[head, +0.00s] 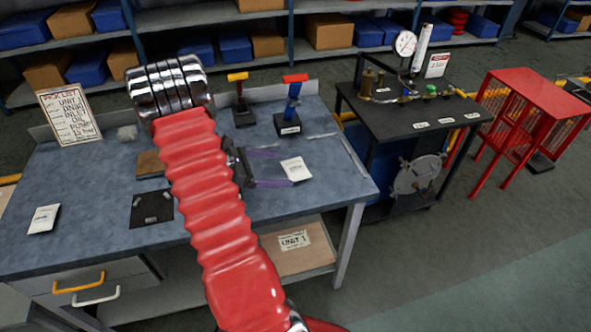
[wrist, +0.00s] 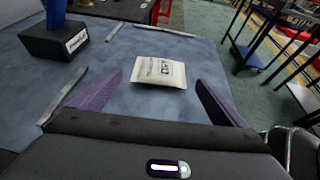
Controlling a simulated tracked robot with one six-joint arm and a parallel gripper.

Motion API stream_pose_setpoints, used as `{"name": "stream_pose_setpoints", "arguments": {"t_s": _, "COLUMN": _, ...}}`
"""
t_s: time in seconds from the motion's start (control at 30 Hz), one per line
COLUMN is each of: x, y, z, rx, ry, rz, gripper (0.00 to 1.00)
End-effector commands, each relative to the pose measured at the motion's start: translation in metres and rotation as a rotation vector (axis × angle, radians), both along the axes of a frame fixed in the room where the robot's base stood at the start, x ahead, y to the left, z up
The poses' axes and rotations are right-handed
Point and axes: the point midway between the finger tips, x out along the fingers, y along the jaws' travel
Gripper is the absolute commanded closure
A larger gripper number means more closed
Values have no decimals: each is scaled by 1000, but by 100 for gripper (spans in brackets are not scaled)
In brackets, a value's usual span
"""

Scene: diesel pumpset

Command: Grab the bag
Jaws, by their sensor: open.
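A small white bag (head: 296,169) with dark print lies flat on the blue-grey bench top, near its right part. In the wrist view the bag (wrist: 160,71) lies ahead of and between my two purple fingers, with clear gaps on both sides. My gripper (head: 283,167) is open and empty, its fingers pointing toward the bag; it also shows in the wrist view (wrist: 158,77). I cannot tell how high the fingers are above the bench. A second white packet (head: 44,219) lies at the bench's left end.
The bench (head: 330,185) also bears a block with a blue upright and red top (head: 290,122), a yellow-topped one (head: 240,97), a dark mat (head: 152,208) and a sign (head: 68,116). Thin bars lie behind the bag. A black cart (head: 410,115) stands to the right.

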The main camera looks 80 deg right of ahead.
Motion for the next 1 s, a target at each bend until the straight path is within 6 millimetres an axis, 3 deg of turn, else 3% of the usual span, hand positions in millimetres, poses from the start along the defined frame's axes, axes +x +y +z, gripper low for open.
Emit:
{"name": "stream_pose_setpoints", "arguments": {"t_s": 0.5, "x": -39, "y": -27, "z": -16, "rx": 0, "ry": 1, "rz": -1, "gripper": 5}}
{"name": "stream_pose_setpoints", "arguments": {"t_s": 1.0, "x": -40, "y": -28, "z": -17, "rx": 0, "ry": 0, "rz": 0, "gripper": 5}}
